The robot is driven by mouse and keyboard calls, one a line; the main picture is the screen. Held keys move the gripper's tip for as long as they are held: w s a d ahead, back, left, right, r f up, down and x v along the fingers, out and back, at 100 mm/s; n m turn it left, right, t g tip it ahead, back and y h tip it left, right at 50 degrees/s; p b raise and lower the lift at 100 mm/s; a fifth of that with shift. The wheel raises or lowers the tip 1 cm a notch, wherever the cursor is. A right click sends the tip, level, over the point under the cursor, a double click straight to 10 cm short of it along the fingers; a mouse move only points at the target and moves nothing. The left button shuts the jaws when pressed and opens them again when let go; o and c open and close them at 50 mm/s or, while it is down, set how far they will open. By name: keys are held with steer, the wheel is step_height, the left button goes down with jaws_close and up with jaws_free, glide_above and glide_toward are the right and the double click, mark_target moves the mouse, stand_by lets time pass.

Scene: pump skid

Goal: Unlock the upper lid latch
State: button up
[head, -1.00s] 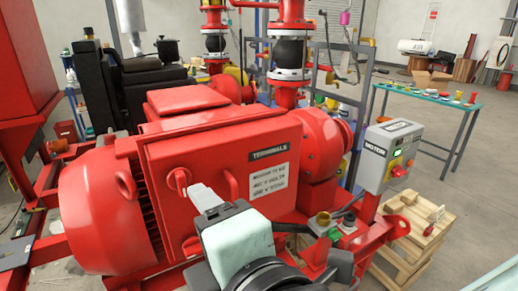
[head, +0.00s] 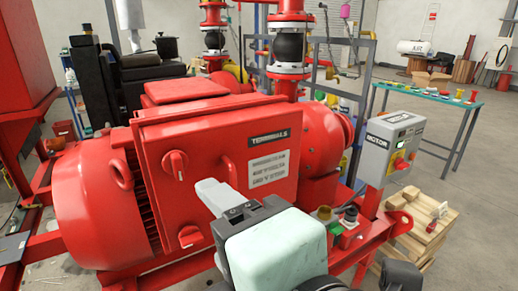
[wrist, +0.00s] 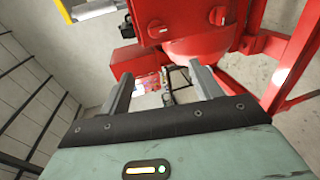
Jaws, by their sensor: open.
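The upper lid latch (head: 176,162) is a round red knob with a pale mark, at the upper left of the red terminal box lid (head: 215,135). A second, lower latch (head: 189,236) sits below it near the lid's lower left corner. A red handle bar (head: 227,175) stands on the lid to the right. My gripper (head: 212,192) is in front of the lid, below and right of the upper latch, apart from it. In the wrist view my gripper's two fingers (wrist: 160,72) are spread with nothing between them. Two latch knobs (wrist: 157,29) show beyond; which is upper is unclear there.
The red motor body (head: 95,205) bulges out left of the box. A grey motor control box (head: 390,145) stands at the right, with small fittings (head: 335,220) on the red skid nearby. A wooden pallet (head: 425,225) lies beyond.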

steer(key=shift+f+b+v, duration=0.2)
steer(key=shift+b+v, duration=0.5)
steer(key=shift+v, duration=0.25)
steer(key=shift+f, duration=0.1)
step_height(320, 180, down, 10)
steer(key=w+m+g, duration=0.2)
steer(key=m+g, duration=0.6)
steer(key=d+f+m+g+h, duration=0.2)
steer(key=d+f+m+h, duration=0.1)
steer(key=d, duration=0.5)
steer(key=d+f+m+g+h, duration=0.3)
steer(key=d+m, duration=0.3)
steer(key=d, duration=0.2)
steer(key=shift+d+f+m+h, duration=0.2)
steer(key=shift+d+m+h, duration=0.15)
steer(key=shift+h, duration=0.55)
steer(key=shift+w, duration=0.1)
